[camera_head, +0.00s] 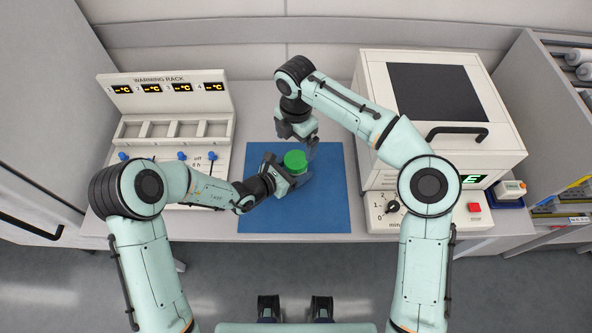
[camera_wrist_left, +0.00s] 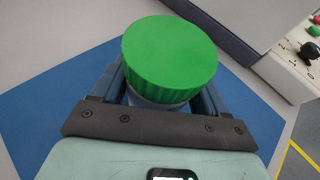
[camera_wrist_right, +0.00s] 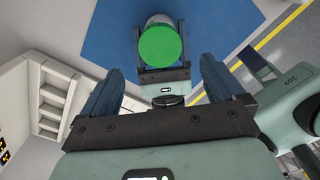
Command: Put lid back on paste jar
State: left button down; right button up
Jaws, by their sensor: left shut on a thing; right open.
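The paste jar has a wide green ribbed lid (camera_head: 295,160) on its top. In the left wrist view the lid (camera_wrist_left: 170,50) covers the mouth, and a strip of the greyish jar body (camera_wrist_left: 155,98) shows below it. I cannot tell whether the lid is screwed tight. My left gripper (camera_head: 289,173) is shut on the jar body, with one finger on each side. My right gripper (camera_head: 308,138) is open and empty, behind the jar and apart from it. In the right wrist view the green lid (camera_wrist_right: 161,46) lies beyond the open fingers.
A blue mat (camera_head: 265,215) lies under the jar, its front part clear. The warming rack (camera_head: 165,100) with its blue-knobbed levers stands left. A white oven-like box (camera_head: 440,150) with a dark handle stands right, above a dial and red button. Shelves stand far right.

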aim_at(296, 159)
jog(key=shift+f, duration=4.05)
jog(key=c, duration=1.1)
jog(key=m, duration=0.3)
jog(key=shift+c, duration=0.2)
jog(key=o, duration=1.2)
jog(key=shift+c, duration=0.2)
